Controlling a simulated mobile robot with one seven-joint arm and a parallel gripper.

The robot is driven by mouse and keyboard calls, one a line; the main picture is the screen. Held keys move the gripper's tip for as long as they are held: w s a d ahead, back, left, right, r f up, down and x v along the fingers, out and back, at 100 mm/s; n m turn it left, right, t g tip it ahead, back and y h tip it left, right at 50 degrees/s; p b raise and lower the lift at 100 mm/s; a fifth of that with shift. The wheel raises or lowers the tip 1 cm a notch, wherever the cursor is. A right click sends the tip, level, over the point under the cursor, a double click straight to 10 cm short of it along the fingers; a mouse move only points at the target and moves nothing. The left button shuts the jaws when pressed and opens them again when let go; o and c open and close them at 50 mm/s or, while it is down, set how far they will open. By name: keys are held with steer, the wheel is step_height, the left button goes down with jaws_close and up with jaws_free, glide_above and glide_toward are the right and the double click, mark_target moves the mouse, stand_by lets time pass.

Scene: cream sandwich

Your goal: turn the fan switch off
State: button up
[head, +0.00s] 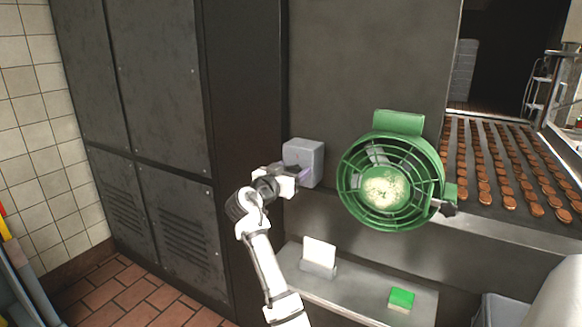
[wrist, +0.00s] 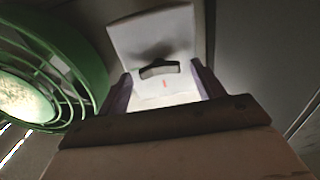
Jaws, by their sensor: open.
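The fan switch is a grey box (head: 304,152) on the dark wall panel, left of the green fan (head: 428,160). In the wrist view the switch box (wrist: 130,38) faces me, with a dark rocker (wrist: 160,69) and a small red mark below it. My gripper (head: 305,174) is at the front of the box, its fingers apart. In the wrist view my gripper (wrist: 163,88) has one finger on each side of the box's lower face, with nothing held between them. I cannot tell whether the fingers touch the box. The fan shows at the left there.
A conveyor (head: 482,150) with rows of brown biscuits lies right of the fan. A metal shelf (head: 350,297) below holds a white card in a holder (head: 318,256) and a green-and-white sponge (head: 401,298). Dark cabinets (head: 160,90) stand at left.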

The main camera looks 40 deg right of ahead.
steer(key=shift+w+d, duration=0.1)
steer(key=shift+d, duration=0.05)
steer(key=c, duration=1)
